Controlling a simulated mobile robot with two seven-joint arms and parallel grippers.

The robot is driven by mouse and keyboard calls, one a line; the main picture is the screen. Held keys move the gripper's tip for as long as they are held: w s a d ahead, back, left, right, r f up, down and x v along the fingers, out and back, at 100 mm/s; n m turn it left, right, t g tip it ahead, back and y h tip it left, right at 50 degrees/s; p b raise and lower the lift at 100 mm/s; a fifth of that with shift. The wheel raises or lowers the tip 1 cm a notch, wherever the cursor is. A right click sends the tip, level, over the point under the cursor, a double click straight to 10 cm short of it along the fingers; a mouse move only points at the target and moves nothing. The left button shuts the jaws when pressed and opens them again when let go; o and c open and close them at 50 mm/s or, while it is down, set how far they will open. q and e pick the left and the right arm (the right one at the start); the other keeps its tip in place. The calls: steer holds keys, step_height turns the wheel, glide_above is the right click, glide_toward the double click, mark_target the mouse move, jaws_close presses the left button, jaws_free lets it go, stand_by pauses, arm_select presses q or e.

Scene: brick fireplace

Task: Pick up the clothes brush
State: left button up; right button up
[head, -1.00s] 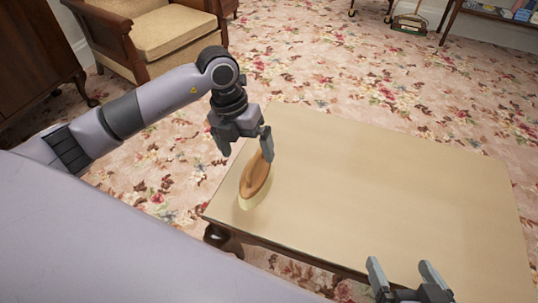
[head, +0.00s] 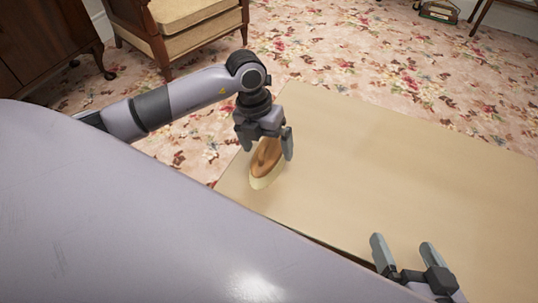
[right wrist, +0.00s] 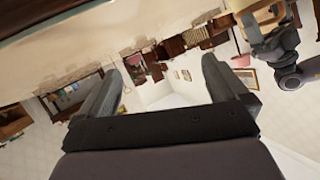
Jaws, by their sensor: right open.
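The clothes brush (head: 264,168) has a brown wooden back and pale bristles. It rests near the left end of the table, bristles against the top. My left gripper (head: 267,147) is over the far part of the brush, pointing down. Its two fingers are apart, one on each side of the brush's far end, which is partly hidden. I cannot tell whether either finger touches the brush. My right gripper (head: 403,245) is open and empty over the table's near side. Its spread fingers also show in the right wrist view (right wrist: 160,75).
The pale wooden table (head: 380,165) is otherwise bare. An armchair (head: 190,28) stands beyond it at the upper left, beside a dark cabinet (head: 45,40). Floral carpet (head: 350,50) covers the floor. My own body hides the table's near left edge.

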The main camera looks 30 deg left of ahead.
arm_select(q)
steer(key=c, duration=1.1)
steer(key=shift+r, duration=0.1)
steer(key=shift+c, duration=0.2)
steer(key=shift+r, duration=0.6)
arm_select(e)
steer(key=shift+d+r, duration=0.1)
steer(key=shift+r, duration=0.15)
arm_select(q)
step_height(320, 180, up, 19)
steer(key=p, duration=0.5)
steer(key=shift+f+p, duration=0.15)
steer(key=shift+p, duration=0.25)
arm_select(e)
steer(key=d, duration=0.1)
steer(key=s+d+h, duration=0.1)
steer(key=d+h, duration=0.1)
steer(key=d, duration=0.1)
steer(key=shift+s+r+n, duration=0.25)
steer(key=shift+s+n, duration=0.05)
steer(key=shift+n, duration=0.1)
arm_select(q)
steer(key=shift+o, duration=0.9)
